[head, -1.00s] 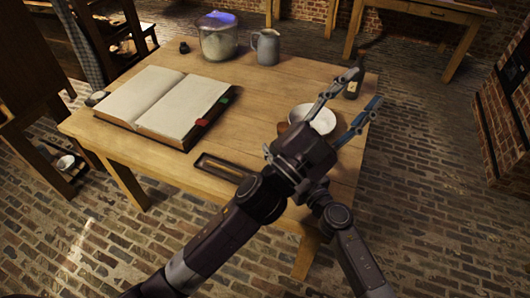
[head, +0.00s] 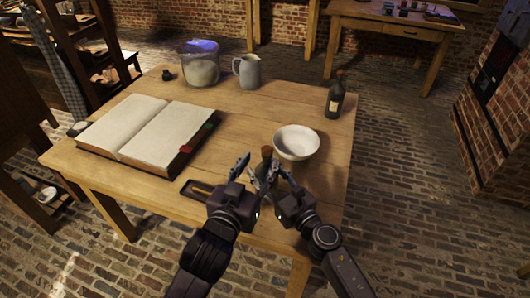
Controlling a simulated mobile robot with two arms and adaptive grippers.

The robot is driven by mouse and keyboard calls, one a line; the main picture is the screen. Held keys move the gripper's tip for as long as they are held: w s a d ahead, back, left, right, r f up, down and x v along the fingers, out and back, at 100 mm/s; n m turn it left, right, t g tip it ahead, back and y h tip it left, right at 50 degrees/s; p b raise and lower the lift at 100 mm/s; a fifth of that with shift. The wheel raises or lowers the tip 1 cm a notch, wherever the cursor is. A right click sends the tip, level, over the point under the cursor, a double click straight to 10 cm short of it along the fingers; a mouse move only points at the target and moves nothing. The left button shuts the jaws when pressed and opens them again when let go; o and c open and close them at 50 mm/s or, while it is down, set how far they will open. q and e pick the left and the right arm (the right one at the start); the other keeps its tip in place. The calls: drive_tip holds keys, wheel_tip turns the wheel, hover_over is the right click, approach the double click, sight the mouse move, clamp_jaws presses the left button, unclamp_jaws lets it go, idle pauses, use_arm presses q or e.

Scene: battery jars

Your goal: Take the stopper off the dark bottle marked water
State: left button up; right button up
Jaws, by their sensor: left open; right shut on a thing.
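A dark bottle (head: 267,158) with a brown top stands between my two grippers, in front of the white bowl. Its lower part and any label are hidden by the grippers. My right gripper (head: 272,177) is shut on it from the right. My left gripper (head: 251,176) is open just left of the bottle, its fingers close beside it; whether they touch cannot be told. A second dark bottle (head: 335,100) with a pale label and a brownish top stands upright at the table's back right. Its writing is too small to read.
The white bowl (head: 296,142) is just behind the grippers. An open book (head: 150,130) covers the table's left. A narrow dark tray (head: 190,187) lies by the front edge. The right side is clear.

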sight(266, 149)
use_arm(q)
drive_tip(key=x, duration=0.6)
drive_tip(key=shift+w+d, duration=0.15)
drive_tip(key=shift+w, duration=0.25)
drive_tip(key=shift+c, duration=0.7)
clamp_jaws()
drive_tip(key=shift+r, duration=0.25)
drive_tip(key=shift+r, duration=0.85)
